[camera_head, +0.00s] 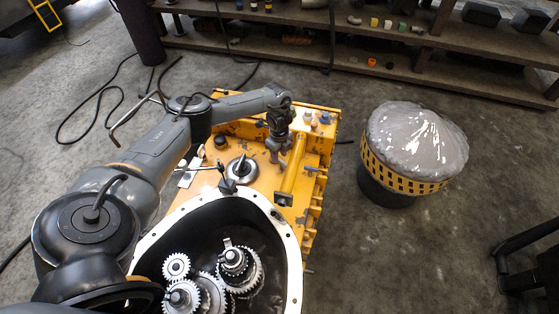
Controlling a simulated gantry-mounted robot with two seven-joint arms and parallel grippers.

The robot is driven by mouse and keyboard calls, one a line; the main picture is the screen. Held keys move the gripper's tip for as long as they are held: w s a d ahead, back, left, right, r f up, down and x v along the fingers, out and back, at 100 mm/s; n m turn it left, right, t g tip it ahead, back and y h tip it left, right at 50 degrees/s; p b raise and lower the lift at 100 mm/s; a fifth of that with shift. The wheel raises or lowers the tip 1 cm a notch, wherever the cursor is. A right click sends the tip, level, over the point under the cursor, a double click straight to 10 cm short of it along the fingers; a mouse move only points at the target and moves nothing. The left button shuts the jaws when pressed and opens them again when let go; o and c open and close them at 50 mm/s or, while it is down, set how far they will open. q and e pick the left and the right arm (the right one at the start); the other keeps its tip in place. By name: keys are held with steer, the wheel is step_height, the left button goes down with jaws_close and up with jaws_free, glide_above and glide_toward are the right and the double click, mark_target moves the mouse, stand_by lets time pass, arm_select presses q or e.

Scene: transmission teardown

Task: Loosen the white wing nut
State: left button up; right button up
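My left arm reaches across the yellow transmission housing (219,155). My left gripper (279,157) points down over the top of the housing, close to its surface. The fingers are small and dark here, so I cannot tell whether they are open or shut, or whether they touch anything. I cannot clearly make out the white wing nut; it may be hidden by the gripper or too small to tell. My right gripper is not in view.
An open bell housing with a white rim (291,250) holds several metal gears (234,262) at the front. A drum with a grey plastic-covered top (415,140) stands to the right. Shelves (400,45) with loose parts run along the back. Black cables (100,95) lie on the floor.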

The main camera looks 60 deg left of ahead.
arm_select(q)
steer(key=shift+f+b, duration=0.35)
steer(key=shift+f, duration=0.6)
steer(key=shift+c, duration=0.4)
jaws_close()
